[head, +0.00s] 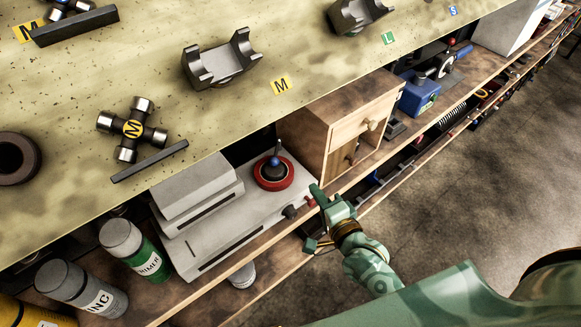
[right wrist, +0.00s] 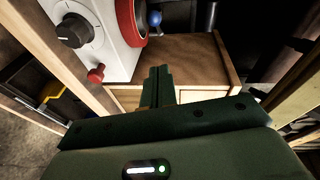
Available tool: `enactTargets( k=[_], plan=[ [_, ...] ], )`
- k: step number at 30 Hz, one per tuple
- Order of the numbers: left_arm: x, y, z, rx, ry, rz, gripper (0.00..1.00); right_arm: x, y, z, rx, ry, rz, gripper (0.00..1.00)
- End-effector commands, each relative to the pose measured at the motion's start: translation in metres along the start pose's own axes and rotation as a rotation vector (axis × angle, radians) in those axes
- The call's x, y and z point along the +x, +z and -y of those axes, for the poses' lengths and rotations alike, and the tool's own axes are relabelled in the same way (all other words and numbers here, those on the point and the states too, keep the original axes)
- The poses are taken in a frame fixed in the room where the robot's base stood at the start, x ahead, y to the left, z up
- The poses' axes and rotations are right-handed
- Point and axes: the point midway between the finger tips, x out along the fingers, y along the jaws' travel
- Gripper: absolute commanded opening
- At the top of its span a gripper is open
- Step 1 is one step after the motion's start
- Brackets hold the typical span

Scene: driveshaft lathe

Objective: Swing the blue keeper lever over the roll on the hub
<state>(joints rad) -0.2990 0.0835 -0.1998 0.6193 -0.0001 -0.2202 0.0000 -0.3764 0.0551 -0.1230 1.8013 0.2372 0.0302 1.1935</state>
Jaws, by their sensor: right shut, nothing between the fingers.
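The red roll (head: 273,173) sits around a dark hub on the grey machine (head: 230,225) on the shelf. The blue keeper lever (head: 275,160) shows as a blue ball end over the hub; how its arm lies is too small to tell. In the right wrist view the blue lever ball (right wrist: 154,18) is at the top beside the red roll (right wrist: 128,18), which the frame's edge cuts. My right gripper (head: 316,191) is shut and empty, in front of the machine's right end, apart from the lever. Its fingers (right wrist: 158,84) point toward a wooden cabinet. My left gripper is out of view.
The wooden cabinet (head: 320,125) stands close to the right of the machine. A black knob (right wrist: 74,31) and a red knob (right wrist: 96,74) stick out of the machine's front. The table (head: 215,120) overhangs behind. Cans (head: 120,238) stand at left.

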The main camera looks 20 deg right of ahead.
Motion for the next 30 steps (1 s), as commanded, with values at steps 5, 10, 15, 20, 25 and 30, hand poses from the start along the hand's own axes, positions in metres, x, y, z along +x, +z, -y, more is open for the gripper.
enactTargets(
  k=[5,10,15,20,25,30],
  plan=[
    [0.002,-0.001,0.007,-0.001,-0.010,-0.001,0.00,0.034,0.000,0.001,-0.004,-0.002,-0.001,0.00],
    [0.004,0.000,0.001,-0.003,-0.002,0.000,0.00,0.071,0.000,0.000,-0.006,0.000,0.000,0.00],
    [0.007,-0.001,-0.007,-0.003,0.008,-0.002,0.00,0.099,0.010,-0.001,-0.002,0.002,0.001,0.00],
    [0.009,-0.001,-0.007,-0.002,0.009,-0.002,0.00,0.112,0.023,-0.001,-0.004,0.002,0.000,0.00],
    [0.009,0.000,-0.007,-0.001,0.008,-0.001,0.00,0.117,0.028,-0.001,-0.005,0.002,0.001,0.00],
    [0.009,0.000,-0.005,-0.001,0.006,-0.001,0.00,0.117,0.029,-0.001,-0.006,0.002,0.001,0.00]
  ],
)
